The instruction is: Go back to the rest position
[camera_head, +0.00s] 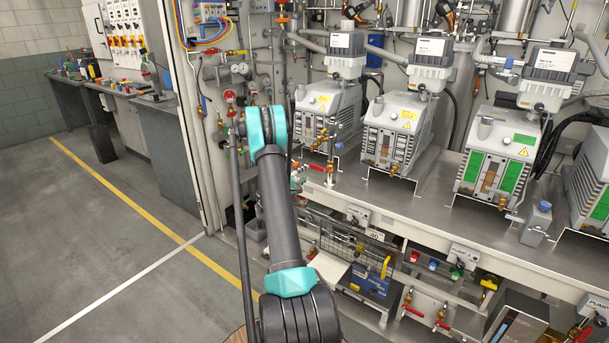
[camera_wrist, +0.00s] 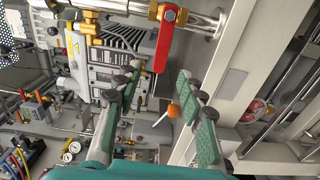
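My gripper (camera_wrist: 158,72) is open in the wrist view, with its two green-padded fingers spread apart. A red valve lever (camera_wrist: 166,38) lies just ahead of the gap, its end between the fingertips in the picture. The fingers do not appear closed on it; how far away it is I cannot tell. In the head view my arm reaches up and forward toward the pump bench, and the gripper is hidden behind the teal wrist joint. A red-handled valve (camera_head: 318,168) shows right of the wrist at the bench edge.
Several grey vacuum pumps (camera_head: 398,130) stand along the metal bench (camera_head: 430,212). A pipe-and-gauge panel (camera_head: 235,75) is behind my wrist. Below the bench are a blue box (camera_head: 371,281) and red-handled valves (camera_head: 413,312). The floor (camera_head: 110,240) on the left is clear.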

